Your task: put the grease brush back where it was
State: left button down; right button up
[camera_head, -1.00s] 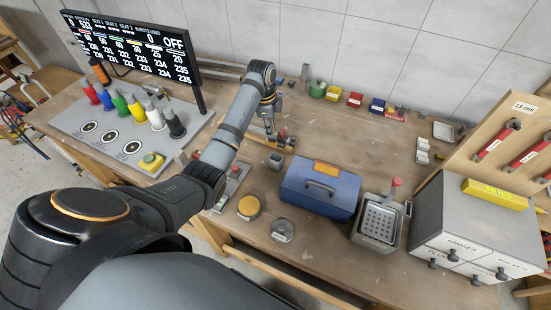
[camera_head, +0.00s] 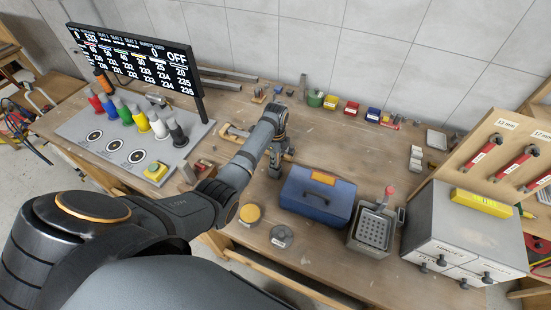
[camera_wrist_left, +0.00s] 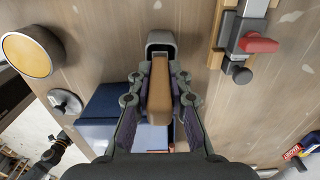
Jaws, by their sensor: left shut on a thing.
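My left gripper (camera_head: 279,170) is low over the bench, just behind the blue toolbox. In the left wrist view its two fingers (camera_wrist_left: 158,103) are shut on a brown wooden piece, seemingly the handle of the grease brush (camera_wrist_left: 159,88). The bristles are hidden. A small grey square cup (camera_wrist_left: 160,42) shows just beyond the far end of the handle. I cannot tell whether the brush is inside the cup or above it. My right gripper is in neither view.
The blue toolbox (camera_head: 314,196) stands close to my left gripper. A yellow round tin (camera_head: 250,214) and a grey round lid (camera_head: 282,236) lie in front. A wooden fixture with a red lever (camera_wrist_left: 262,44) is near the cup.

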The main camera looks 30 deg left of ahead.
pick_arm(q)
jog(key=shift+f, duration=0.3)
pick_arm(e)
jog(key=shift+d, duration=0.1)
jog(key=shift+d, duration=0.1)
pick_arm(q)
jog(key=c, duration=1.3)
grip_release()
jog(key=shift+f, duration=0.1)
jog(key=shift+o, duration=0.2)
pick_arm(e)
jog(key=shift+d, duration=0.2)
pick_arm(q)
jog(key=shift+r, duration=0.25)
notch_tip(320, 180, up, 12)
jog(key=shift+f+b, duration=0.1)
jog(key=shift+b, duration=1.1)
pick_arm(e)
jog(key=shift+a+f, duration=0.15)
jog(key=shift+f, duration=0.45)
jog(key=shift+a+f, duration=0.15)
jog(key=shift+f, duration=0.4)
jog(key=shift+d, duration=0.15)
